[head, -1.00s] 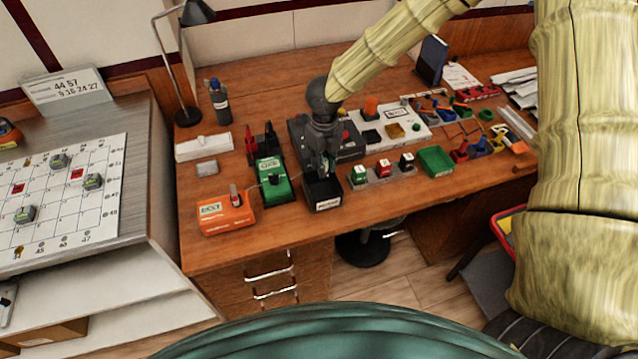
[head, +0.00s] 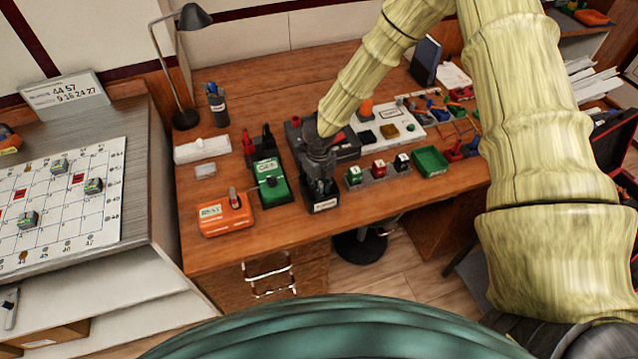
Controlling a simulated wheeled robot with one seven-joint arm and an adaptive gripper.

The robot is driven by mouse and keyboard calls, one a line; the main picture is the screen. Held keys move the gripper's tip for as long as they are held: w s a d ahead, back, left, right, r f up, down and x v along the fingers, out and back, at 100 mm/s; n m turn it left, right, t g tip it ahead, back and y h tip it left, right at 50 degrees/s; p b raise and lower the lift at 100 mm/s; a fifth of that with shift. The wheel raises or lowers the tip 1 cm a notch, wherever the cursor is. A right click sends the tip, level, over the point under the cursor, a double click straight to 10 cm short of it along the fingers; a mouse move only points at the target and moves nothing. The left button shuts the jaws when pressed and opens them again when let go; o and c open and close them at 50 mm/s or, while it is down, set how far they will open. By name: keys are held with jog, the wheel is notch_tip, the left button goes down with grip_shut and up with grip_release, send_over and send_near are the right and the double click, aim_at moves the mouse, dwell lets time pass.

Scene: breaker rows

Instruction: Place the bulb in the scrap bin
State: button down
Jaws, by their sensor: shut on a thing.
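My gripper (head: 320,186) points down at the small black open-topped box with a white front label (head: 325,206), which appears to be the scrap bin. The box stands near the front edge of the wooden desk. The fingertips are at or just inside its opening; the exact depth cannot be told. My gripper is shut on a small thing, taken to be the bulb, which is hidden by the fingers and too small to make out.
A green device (head: 271,183) stands just left of the box, and an orange device (head: 225,214) further left. A row of small green, red and black blocks (head: 378,170) and a green tray (head: 430,161) stand to the right. A grey machine (head: 340,148) is behind.

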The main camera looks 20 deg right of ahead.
aim_at(320, 184)
jog(key=shift+f, duration=0.15)
jog(key=c, duration=1.3)
grip_release()
notch_tip(320, 184, up, 12)
jog(key=b, duration=0.2)
jog(key=shift+b, duration=0.3)
